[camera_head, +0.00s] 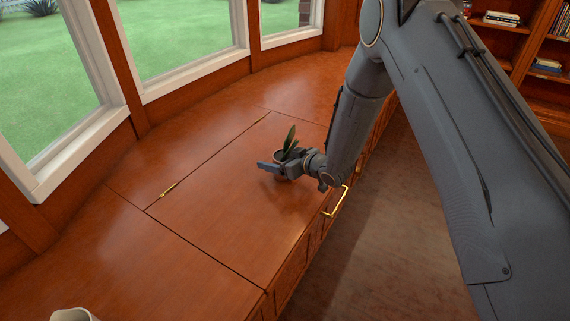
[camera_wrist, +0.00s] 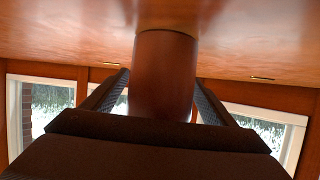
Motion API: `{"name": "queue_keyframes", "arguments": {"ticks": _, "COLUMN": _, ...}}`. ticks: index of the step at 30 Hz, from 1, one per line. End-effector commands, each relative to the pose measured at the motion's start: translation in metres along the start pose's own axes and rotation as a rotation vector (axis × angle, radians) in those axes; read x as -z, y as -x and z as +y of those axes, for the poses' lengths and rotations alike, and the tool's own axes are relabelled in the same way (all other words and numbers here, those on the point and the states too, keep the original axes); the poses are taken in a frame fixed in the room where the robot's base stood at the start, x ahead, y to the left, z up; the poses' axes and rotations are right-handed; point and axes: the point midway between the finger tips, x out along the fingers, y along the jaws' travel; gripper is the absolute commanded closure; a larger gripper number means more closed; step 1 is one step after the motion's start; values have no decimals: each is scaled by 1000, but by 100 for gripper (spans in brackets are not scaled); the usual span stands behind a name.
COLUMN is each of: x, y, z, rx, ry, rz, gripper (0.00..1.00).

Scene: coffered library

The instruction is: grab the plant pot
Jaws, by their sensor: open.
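The plant pot is a small reddish-brown pot (camera_wrist: 165,72) with green upright leaves (camera_head: 290,143). It stands upright on the wooden window-seat top (camera_head: 225,195). My gripper (camera_head: 278,168) is low over that top, at the plant, and hides most of the pot in the head view. In the wrist view, where the picture is upside down, its two dark fingers (camera_wrist: 162,88) are open on either side of the pot. A gap seems to show on the left; whether the right finger touches the pot I cannot tell.
A pale vessel (camera_head: 73,314) stands at the near left corner. A brass handle (camera_head: 337,202) sticks out at the front edge. Windows (camera_head: 180,45) line the back, and bookshelves (camera_head: 545,65) stand at the right. The wood around the pot is clear.

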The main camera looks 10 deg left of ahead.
Motion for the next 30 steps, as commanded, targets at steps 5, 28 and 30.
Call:
{"name": "queue_keyframes", "arguments": {"ticks": 5, "x": 0, "y": 0, "z": 0, "rx": 0, "ry": 0, "rz": 0, "gripper": 48}}
{"name": "queue_keyframes", "arguments": {"ticks": 28, "x": 49, "y": 20, "z": -1, "rx": -1, "ry": 4, "rz": 5, "gripper": 82}}
{"name": "queue_keyframes", "arguments": {"ticks": 30, "x": 61, "y": 25, "z": -1, "rx": -1, "ry": 4, "rz": 6, "gripper": 82}}
